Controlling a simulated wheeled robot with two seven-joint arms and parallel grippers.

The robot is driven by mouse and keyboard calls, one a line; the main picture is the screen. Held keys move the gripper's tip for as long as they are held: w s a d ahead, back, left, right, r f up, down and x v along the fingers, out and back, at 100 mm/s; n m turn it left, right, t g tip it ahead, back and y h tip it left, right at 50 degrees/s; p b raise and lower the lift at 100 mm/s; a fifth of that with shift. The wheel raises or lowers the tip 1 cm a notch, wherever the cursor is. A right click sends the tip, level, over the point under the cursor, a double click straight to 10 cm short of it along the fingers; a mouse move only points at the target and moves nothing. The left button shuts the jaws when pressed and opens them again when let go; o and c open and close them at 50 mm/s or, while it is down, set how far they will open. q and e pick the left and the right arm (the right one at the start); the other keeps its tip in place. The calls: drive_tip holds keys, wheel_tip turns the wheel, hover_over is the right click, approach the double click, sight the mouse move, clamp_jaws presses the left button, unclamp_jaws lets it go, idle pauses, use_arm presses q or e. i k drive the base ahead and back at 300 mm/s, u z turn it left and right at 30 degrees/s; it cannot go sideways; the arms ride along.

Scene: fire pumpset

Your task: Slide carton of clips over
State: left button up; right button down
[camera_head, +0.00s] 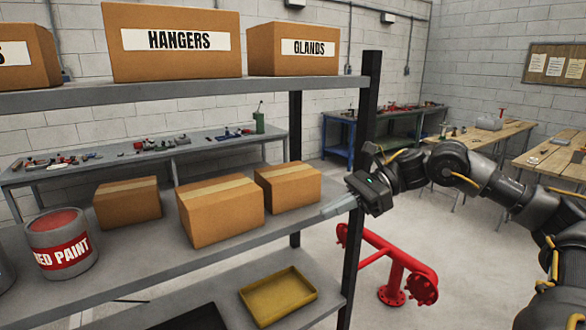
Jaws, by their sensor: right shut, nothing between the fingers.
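No carton shows a readable clips label. A carton at the top left (28,58) is cut off by the picture edge, and only a final S of its label shows. On the middle shelf (130,262) stand three brown cartons with no label visible: a left one (128,204), a middle one (220,212) and a right one (288,187). My right gripper (326,212) comes in from the right by the shelf's right post. It is shut and empty, its fingers pointing left, with a small gap to the right carton. My left gripper is out of view.
Cartons marked HANGERS (172,42) and GLANDS (293,50) stand on the top shelf. A red paint can (61,243) stands left on the middle shelf. A yellow tray (278,296) lies below. The black post (361,185) stands close to my right gripper. Red piping (391,265) is behind.

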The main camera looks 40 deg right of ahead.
sight(288, 186)
drive_tip(key=z, duration=2.4)
drive_tip(key=i, duration=3.65)
drive_tip(key=u, duration=2.35)
drive_tip(key=i, duration=0.8)
drive_tip(key=u, duration=1.25)
